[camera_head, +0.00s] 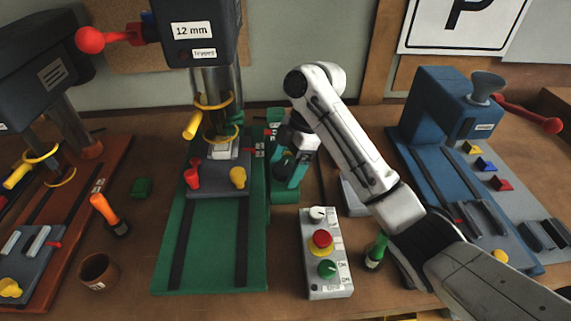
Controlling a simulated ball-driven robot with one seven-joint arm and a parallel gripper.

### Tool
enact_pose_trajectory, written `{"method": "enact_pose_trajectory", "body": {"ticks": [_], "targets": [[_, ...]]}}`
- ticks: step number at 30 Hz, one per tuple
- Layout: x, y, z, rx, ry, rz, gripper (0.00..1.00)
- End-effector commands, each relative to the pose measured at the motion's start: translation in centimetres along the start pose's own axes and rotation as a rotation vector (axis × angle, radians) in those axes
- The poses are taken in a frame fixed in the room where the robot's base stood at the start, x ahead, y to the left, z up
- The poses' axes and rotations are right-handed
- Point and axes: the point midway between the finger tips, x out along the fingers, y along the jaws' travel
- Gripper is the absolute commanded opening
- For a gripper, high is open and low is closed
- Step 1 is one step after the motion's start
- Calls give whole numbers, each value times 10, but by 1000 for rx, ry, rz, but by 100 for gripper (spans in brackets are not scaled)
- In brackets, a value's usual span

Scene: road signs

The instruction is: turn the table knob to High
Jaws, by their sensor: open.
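A drill press on a green base (211,270) stands left of centre. Its grey table (218,182) carries a red knob (192,175) on the left and a yellow knob (238,178) on the right. A small label plate (259,150) with red beside it sits at the table's right; its words are too small to read. I cannot tell which knob is the table knob or its setting. My gripper (290,178) points down just right of this table, open and apart from both knobs. Its fingertips are partly lost against green parts behind.
A grey control box (328,285) with a white dial, red button and green knob stands right of the green base. A green-handled tool (376,250) is beside it. A blue machine (440,105) is at right. An orange-handled tool (105,212) and brown cup (98,271) are left.

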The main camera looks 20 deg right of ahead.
Motion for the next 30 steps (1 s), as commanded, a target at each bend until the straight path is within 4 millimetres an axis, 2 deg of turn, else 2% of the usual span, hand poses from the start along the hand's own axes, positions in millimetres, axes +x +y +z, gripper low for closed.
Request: {"method": "enact_pose_trajectory", "body": {"ticks": [7, 24, 30], "targets": [[0, 0, 0, 0, 0, 0, 84], [0, 0, 0, 1, 0, 1, 30], [0, 0, 0, 14, 1, 5, 30]]}}
